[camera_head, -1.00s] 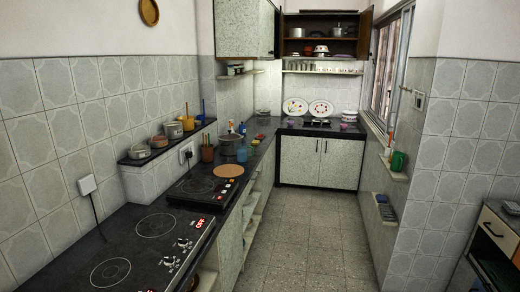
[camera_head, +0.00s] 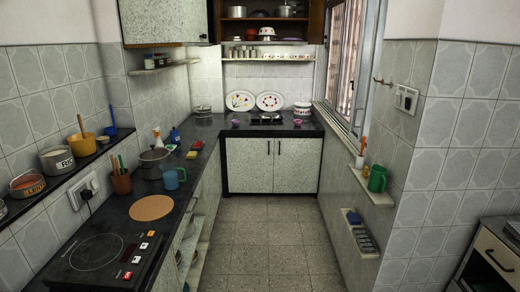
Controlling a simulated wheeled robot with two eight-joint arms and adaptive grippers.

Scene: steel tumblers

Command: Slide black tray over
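I cannot make out a clear black tray in this view. A dark slotted item (camera_head: 366,242) lies on the low wall ledge at the right, too small to tell what it is. Small steel tumblers (camera_head: 250,53) stand in a row on the shelf (camera_head: 268,60) under the open cupboard at the back. Neither of my grippers is in view.
A black induction hob (camera_head: 97,254) lies on the left counter, with a round brown mat (camera_head: 151,207) beyond it. A drawer cabinet (camera_head: 497,257) stands at the right. The tiled floor (camera_head: 265,247) between is clear. Plates (camera_head: 270,101) stand on the back counter.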

